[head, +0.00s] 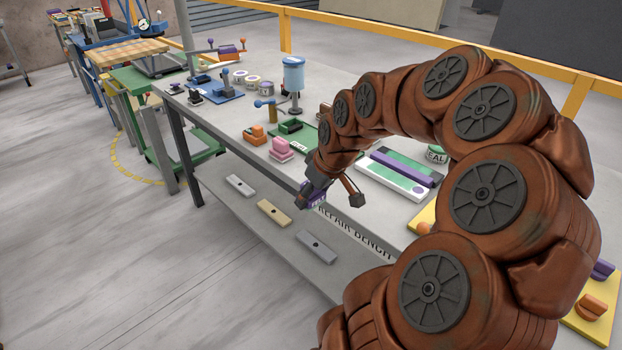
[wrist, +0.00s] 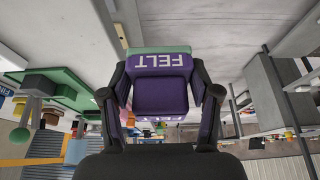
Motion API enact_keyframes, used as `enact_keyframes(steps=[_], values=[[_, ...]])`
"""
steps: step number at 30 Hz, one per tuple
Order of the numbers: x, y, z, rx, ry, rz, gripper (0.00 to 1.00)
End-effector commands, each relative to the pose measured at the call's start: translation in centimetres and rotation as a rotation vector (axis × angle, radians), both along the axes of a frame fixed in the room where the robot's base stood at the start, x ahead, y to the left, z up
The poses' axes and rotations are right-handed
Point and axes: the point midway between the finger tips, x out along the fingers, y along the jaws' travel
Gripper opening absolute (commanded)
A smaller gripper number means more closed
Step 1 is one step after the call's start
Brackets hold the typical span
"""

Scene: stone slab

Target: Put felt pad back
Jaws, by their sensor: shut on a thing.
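The felt pad (wrist: 160,95) is a purple block with white FELT lettering and a green strip along its top edge in the wrist view. My gripper (wrist: 160,110) is shut on it, with one dark finger on each side. In the head view my gripper (head: 316,192) is at the front edge of the repair bench (head: 225,118), and a small purple part of the pad (head: 312,201) shows there. The pad's place is not clearly marked in view.
A pink block (head: 282,148), an orange block (head: 255,134) and a green tray (head: 290,127) stand on the bench left of my gripper. A white board (head: 390,182) with a purple bar lies to the right. Several bars lie on the lower shelf (head: 225,205).

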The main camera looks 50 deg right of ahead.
Motion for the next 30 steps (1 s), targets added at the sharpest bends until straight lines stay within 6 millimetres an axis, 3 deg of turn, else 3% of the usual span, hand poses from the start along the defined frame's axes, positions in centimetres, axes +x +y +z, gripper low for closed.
enact_keyframes(steps=[30], values=[[10.0, -9.8, -1.2, 0.003, 0.001, -0.001, 0.24]])
